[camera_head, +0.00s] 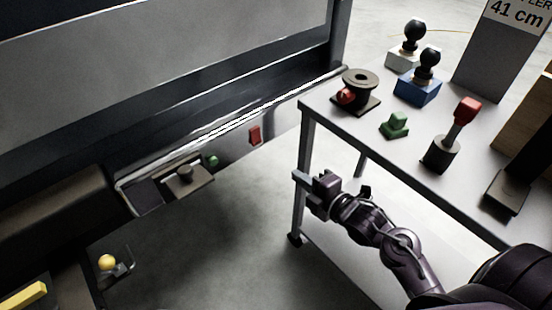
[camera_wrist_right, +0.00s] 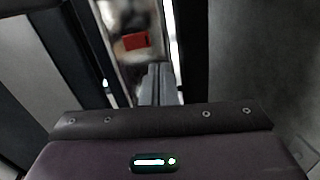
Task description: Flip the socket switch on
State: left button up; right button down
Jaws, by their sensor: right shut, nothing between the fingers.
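A small red switch (camera_head: 255,135) sits on the shiny panel along the left unit, near its right end. I cannot tell from its look whether it is on or off, nor whether it is the socket switch. A red rectangle (camera_wrist_right: 135,41) on a shiny strip shows in the right wrist view, beyond the fingers and a little left of them. My right gripper (camera_head: 299,176) is shut and empty, below and to the right of the red switch, apart from it. Its closed fingers also show in the right wrist view (camera_wrist_right: 158,82). My left gripper is out of view.
A green knob (camera_head: 211,160) and a grey knob plate (camera_head: 188,179) are on the same panel. The white table (camera_head: 350,128) at right carries several levers, knobs and buttons; its leg (camera_head: 303,190) stands close by my right gripper. Open floor lies between.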

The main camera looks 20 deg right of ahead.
aim_at(258, 143)
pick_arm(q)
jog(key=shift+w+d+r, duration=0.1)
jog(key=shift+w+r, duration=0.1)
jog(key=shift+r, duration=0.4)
pick_arm(e)
notch_tip(258, 143, up, 2)
jog(key=shift+s+r+n, duration=0.1)
jog(key=shift+s+n, duration=0.05)
jog(key=shift+n, duration=0.45)
jog(key=shift+a, duration=0.1)
